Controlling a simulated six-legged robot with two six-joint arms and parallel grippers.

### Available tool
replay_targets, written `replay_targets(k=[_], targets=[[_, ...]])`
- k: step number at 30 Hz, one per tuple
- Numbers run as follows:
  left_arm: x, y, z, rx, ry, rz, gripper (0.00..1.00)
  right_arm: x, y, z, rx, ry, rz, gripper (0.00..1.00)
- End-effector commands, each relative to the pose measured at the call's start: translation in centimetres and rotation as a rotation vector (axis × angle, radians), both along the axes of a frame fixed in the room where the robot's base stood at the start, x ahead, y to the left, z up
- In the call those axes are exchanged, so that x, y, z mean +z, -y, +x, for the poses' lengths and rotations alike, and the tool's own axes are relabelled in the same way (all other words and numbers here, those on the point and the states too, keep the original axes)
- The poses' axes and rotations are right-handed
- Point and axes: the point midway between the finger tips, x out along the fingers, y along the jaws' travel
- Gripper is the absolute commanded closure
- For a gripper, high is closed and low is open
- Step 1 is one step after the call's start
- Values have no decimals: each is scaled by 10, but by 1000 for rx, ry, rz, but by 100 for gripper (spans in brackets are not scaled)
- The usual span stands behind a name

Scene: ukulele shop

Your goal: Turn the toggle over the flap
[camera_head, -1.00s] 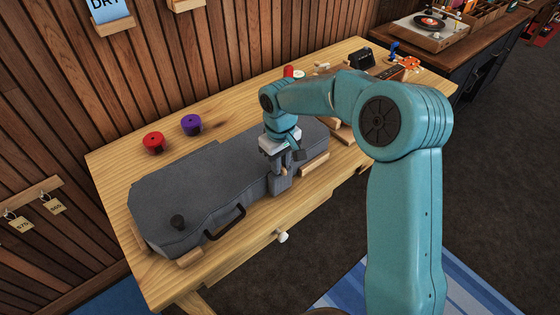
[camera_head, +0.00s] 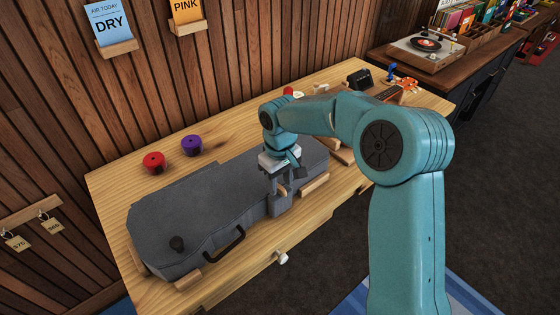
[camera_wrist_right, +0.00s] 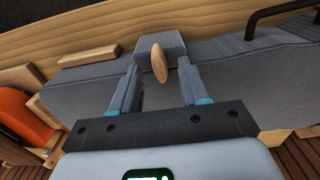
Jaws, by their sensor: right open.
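The grey ukulele case (camera_head: 190,215) lies shut on the wooden workbench, with a black handle (camera_head: 226,244) on its front side. A grey flap (camera_head: 279,205) hangs over the front edge of the case. In the right wrist view the flap (camera_wrist_right: 172,42) carries a wooden oval toggle (camera_wrist_right: 159,62), its long side running along the view's vertical. My right gripper (camera_head: 281,188) is above the flap. In the wrist view its fingers (camera_wrist_right: 158,85) are open, one on each side of the toggle with gaps between. My left gripper is not in view.
Wooden blocks (camera_head: 314,185) sit against the case's edges. A red spool (camera_head: 154,161) and a purple spool (camera_head: 191,145) stand behind it. A drawer knob (camera_head: 282,258) sticks out of the bench front. A record player (camera_head: 424,51) stands on the far counter.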

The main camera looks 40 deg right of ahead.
Motion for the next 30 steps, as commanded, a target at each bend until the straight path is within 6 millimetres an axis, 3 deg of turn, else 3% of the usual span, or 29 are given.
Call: replay_targets(k=[15,21,30], targets=[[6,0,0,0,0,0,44,127,-1,0,2,6,1,55],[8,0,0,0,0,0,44,150,0,0,1,3,0,55],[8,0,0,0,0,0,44,153,0,-1,1,2,0,55]])
